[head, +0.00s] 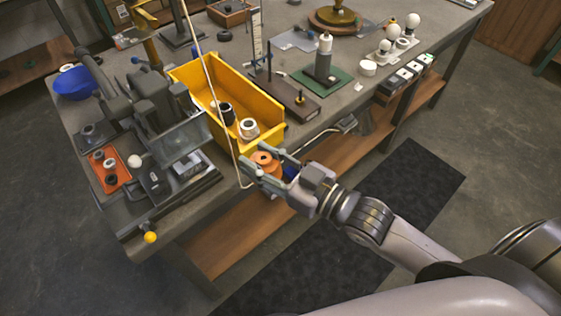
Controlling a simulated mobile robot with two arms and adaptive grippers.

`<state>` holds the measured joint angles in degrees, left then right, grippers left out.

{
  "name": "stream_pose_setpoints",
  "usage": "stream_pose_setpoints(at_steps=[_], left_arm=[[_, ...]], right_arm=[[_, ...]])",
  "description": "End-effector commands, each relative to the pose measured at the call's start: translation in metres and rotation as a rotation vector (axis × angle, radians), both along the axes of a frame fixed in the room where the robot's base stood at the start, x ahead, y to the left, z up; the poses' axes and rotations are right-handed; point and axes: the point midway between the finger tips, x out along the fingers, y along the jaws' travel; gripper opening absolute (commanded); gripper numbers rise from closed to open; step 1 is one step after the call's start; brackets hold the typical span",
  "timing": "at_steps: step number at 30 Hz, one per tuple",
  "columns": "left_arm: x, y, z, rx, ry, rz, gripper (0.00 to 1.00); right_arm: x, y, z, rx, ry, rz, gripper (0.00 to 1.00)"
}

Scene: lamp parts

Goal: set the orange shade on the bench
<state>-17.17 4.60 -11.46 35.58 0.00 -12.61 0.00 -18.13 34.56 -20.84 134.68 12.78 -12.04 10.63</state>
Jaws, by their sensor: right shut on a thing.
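The orange shade (264,158) is between the fingers of my right gripper (262,168), which is shut on it. The gripper is at the near edge of the bench (215,172), just in front of the yellow bin. From this view I cannot tell whether the shade touches the bench top or is above it. The fingers hide part of the shade. My left gripper is not in view.
The yellow bin (203,93) holds a few dark and white parts. A grey machine (160,105), an orange tray (109,170) and a blue bowl (75,83) stand to the left. A green mat (337,82) and white bulbs lie further right. A pale cable hangs near the gripper.

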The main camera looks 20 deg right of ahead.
Motion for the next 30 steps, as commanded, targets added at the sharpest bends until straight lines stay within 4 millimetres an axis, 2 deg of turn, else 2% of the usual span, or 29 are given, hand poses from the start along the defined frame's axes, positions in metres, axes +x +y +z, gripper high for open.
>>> stream_pose_setpoints(at_steps=[10, 30], left_arm=[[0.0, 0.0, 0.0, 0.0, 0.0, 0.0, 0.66], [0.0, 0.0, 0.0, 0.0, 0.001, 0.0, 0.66]], right_arm=[[0.015, 0.03, 0.01, -0.003, -0.006, 0.193, 0.03], [0.031, 0.067, 0.021, -0.002, -0.006, 0.426, 0.03]])
